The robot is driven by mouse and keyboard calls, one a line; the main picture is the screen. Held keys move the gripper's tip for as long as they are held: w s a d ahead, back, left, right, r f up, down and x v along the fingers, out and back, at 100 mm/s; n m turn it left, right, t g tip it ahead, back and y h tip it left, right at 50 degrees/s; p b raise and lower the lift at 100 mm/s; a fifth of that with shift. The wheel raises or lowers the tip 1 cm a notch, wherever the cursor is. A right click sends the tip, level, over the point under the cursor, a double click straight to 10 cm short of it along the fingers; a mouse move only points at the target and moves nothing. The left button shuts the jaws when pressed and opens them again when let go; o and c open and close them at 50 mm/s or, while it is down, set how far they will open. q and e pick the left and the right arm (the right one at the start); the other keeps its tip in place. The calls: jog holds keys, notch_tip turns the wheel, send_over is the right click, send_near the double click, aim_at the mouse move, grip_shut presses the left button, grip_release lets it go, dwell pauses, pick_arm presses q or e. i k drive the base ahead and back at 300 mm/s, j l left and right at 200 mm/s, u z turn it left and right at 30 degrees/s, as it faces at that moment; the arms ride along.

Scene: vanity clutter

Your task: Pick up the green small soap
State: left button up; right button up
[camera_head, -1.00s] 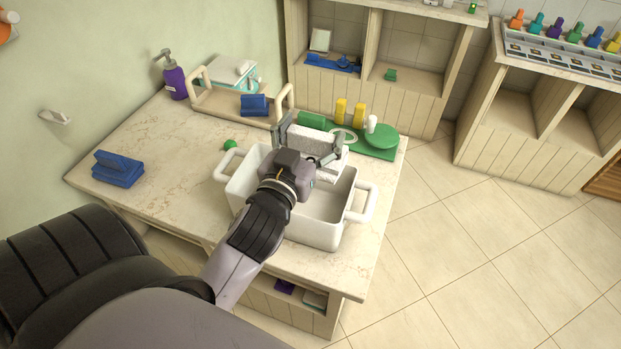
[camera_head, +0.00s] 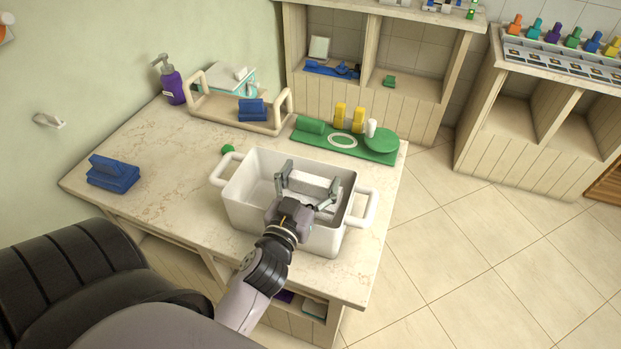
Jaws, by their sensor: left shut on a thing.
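My left gripper (camera_head: 308,181) reaches into the white two-handled bin (camera_head: 282,236) on the counter. It is shut on a white block (camera_head: 308,186), one finger at each end. The block is inside the bin; I cannot tell whether it touches the floor of the bin. A small rounded green piece (camera_head: 228,149) sits on the counter just behind the bin's left handle, partly hidden. Another small green object (camera_head: 389,81) sits in the back shelf. I cannot tell which is the green small soap. My right gripper is not in view.
A green tray (camera_head: 372,152) with yellow, white and green items lies behind the bin. A wooden tray (camera_head: 222,117) holds a blue block (camera_head: 252,109). A purple pump bottle (camera_head: 171,82) stands at the wall. A blue item (camera_head: 112,173) lies left; the counter between is free.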

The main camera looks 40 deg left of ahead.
aim_at(226, 149)
jog(key=k+l, duration=0.15)
jog(key=k, duration=0.15)
jog(key=k+u, duration=0.2)
jog(key=u, duration=1.3)
jog(key=l, duration=0.1)
